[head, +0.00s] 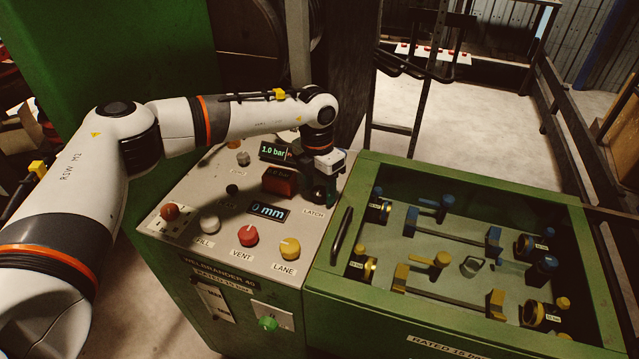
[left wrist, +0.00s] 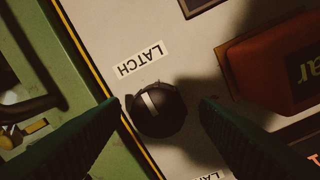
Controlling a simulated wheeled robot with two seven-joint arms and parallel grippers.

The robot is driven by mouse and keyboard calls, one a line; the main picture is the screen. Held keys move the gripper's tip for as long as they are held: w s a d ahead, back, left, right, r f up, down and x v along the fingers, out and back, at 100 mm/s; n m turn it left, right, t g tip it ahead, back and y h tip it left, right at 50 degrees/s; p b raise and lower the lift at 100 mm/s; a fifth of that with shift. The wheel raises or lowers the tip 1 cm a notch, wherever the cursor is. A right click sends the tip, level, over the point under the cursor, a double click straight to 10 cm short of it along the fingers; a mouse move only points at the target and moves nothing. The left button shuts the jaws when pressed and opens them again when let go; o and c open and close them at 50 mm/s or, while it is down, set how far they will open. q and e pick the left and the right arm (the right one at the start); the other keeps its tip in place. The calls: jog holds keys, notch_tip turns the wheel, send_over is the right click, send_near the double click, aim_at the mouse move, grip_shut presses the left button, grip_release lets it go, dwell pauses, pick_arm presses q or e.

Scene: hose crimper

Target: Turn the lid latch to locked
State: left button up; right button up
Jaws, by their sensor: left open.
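The lid latch is a round black knob (left wrist: 160,110) with a white pointer line, beside an upside-down LATCH label (left wrist: 142,59) in the left wrist view. The pointer runs roughly up and down in that view, tilted slightly. In the head view the LATCH label (head: 313,211) shows on the panel's right side, and the knob is hidden by my gripper. My left gripper (head: 322,196) points down over the panel there. In the wrist view its fingers (left wrist: 162,104) are open, one on each side of the knob, with no clear contact. My right gripper is out of view.
The panel holds a VENT knob (head: 248,236), a LANE knob (head: 290,248), a 0 mm display (head: 269,211) and a red-brown box (head: 280,181) close left of the gripper. A green lidded bay (head: 430,172) with a black handle (head: 341,232) adjoins on the right.

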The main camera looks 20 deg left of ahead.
pick_arm(q)
jog(key=c, duration=1)
jog(key=shift+f, duration=0.1)
jog(key=m+b, duration=0.2)
jog(key=m, duration=0.1)
jog(key=shift+f+m+b, duration=0.1)
jog(key=shift+m+b, duration=0.25)
jog(key=shift+m, duration=0.05)
jog(key=m+b, duration=0.2)
jog(key=m, duration=0.2)
jog(key=shift+d, duration=0.1)
jog(key=m+b, duration=0.2)
jog(key=m, duration=0.3)
jog(key=shift+y, duration=0.3)
jog(key=m+b, duration=0.1)
jog(key=m, duration=0.4)
jog(key=shift+r, duration=0.2)
